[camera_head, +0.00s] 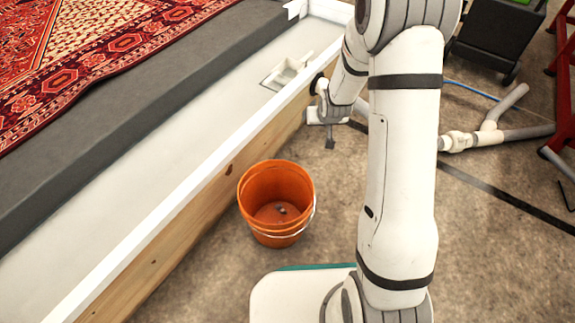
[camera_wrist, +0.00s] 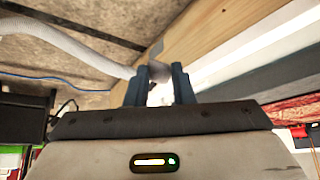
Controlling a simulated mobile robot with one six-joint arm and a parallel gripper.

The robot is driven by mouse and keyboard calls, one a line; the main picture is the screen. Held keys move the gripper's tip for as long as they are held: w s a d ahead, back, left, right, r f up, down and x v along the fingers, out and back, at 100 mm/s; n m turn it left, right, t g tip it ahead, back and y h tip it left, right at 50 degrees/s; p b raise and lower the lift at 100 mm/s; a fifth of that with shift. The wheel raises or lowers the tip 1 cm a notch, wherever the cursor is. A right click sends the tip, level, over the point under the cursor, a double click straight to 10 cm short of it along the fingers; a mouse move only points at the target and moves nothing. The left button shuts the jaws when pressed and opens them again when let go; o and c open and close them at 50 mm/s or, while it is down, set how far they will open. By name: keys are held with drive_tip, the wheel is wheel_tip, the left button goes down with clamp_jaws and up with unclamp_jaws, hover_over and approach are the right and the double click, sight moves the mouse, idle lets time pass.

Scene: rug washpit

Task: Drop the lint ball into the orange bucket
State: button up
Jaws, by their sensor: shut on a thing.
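The orange bucket (camera_head: 248,196) stands upright on the floor beside the wooden wall of the pit, its handle down on the right. A small grey thing (camera_head: 281,210) lies on its bottom; I cannot tell what it is. My gripper (camera_head: 331,143) is beyond the bucket and to its right, apart from it, with its fingers pointing down. In the wrist view my gripper (camera_wrist: 160,78) is shut on a small greyish lump, the lint ball (camera_wrist: 157,73), partly hidden between the dark fingers. The ball cannot be made out in the head view.
The pit's white-topped wooden wall (camera_head: 180,205) runs along the left of the bucket. A white drain fitting (camera_head: 285,73) sits inside the pit, near a red patterned rug (camera_head: 75,60). Grey pipes (camera_head: 490,137) lie on the floor at right.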

drive_tip(key=shift+w+d+p, duration=0.15)
drive_tip(key=shift+d+p, duration=0.05)
drive_tip(key=shift+p, duration=0.2)
drive_tip(key=shift+a+f+n+y+p, duration=0.3)
drive_tip(key=shift+n+y+p, duration=0.2)
drive_tip(key=shift+n+p, duration=0.45)
drive_tip(key=s+a+f+n+g+y+p, duration=0.2)
drive_tip(key=a+n+p, duration=0.4)
drive_tip(key=p, duration=0.3)
wheel_tip(320, 180, down, 2)
drive_tip(key=shift+s+f+n+y, duration=0.15)
drive_tip(key=shift+s+n+y, duration=0.2)
drive_tip(key=shift+s+y, duration=0.4)
drive_tip(key=s+a+f+n+g+p, duration=0.1)
drive_tip(key=s+n+p, duration=0.1)
drive_tip(key=s, duration=0.1)
drive_tip(key=s+a+f+n+g+y+p, duration=0.1)
drive_tip(key=s+a+n, duration=0.1)
drive_tip(key=s, duration=0.1)
drive_tip(key=s+a+f+n+p, duration=0.1)
drive_tip(key=s+a+n+p, duration=0.1)
drive_tip(key=s, duration=0.1)
drive_tip(key=shift+a+f+g+y+p, duration=0.25)
drive_tip(key=shift+f+g+y+p, duration=0.05)
drive_tip(key=shift+f+g+y, duration=0.1)
clamp_jaws()
wheel_tip(320, 180, down, 6)
drive_tip(key=b, duration=0.5)
drive_tip(key=shift+f, duration=0.15)
drive_tip(key=shift+s, duration=0.1)
